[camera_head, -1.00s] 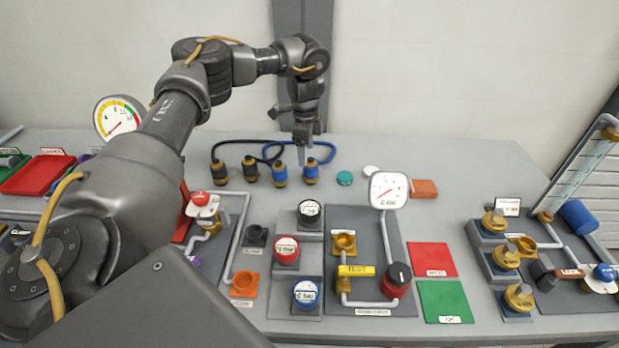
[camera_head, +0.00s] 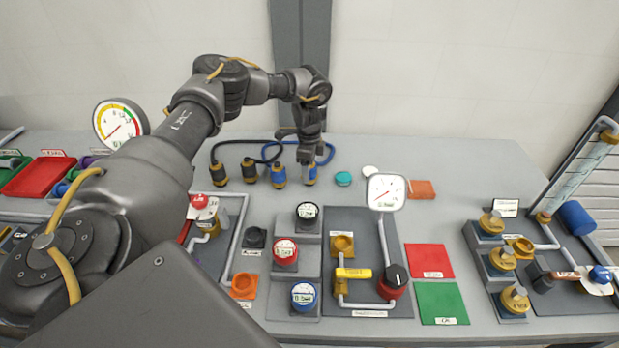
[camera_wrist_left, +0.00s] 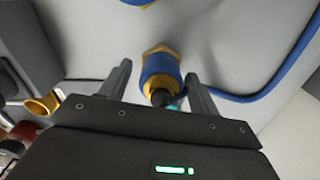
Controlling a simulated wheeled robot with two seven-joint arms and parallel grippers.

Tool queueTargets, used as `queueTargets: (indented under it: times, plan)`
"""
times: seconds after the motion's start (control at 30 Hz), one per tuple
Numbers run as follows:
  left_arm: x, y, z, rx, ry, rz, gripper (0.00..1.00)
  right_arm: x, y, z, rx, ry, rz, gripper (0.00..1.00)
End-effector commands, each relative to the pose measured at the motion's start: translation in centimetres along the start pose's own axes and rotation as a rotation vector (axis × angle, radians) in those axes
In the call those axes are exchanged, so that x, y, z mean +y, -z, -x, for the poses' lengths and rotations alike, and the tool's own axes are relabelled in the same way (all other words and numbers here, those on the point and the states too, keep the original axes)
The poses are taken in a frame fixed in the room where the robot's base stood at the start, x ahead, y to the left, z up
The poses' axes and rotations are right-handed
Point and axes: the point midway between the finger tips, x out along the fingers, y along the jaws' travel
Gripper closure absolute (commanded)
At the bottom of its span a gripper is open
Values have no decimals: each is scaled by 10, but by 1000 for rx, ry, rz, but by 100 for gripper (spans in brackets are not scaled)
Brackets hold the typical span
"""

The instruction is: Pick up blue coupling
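Two blue couplings with yellow collars stand side by side toward the back of the bench: the left one (camera_head: 278,175) and the right one (camera_head: 310,176). My left gripper (camera_head: 306,160) points down over the right one and partly hides it. In the left wrist view my left gripper (camera_wrist_left: 158,90) is open, with one finger on each side of a blue coupling (camera_wrist_left: 160,72). Gaps show between the fingers and the coupling. My right gripper is not in view.
A blue hose (camera_head: 330,151) curves behind the blue couplings. A teal cap (camera_head: 343,179) lies to the right, near a round gauge (camera_head: 386,192).

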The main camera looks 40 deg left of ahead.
Motion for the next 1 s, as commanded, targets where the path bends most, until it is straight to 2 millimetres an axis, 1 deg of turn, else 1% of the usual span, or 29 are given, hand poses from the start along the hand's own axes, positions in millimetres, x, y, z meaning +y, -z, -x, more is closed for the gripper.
queueTargets:
  times: [0.03,0.33,0.57,0.73,0.83,0.9,0.93,1.0]
  plan:
    - [0,0,0,0,0,0,45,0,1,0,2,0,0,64]
    - [0,0,0,0,0,-1,84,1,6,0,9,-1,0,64]
    - [0,0,1,0,0,0,85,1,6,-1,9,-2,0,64]
    - [-1,1,7,2,2,0,85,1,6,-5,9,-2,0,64]
    - [-1,1,16,3,3,0,85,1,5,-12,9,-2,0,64]
    - [-1,2,28,4,5,-1,85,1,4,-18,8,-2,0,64]
    - [1,1,33,4,3,-2,85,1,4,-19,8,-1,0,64]
    - [13,1,46,6,2,-4,85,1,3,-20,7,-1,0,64]
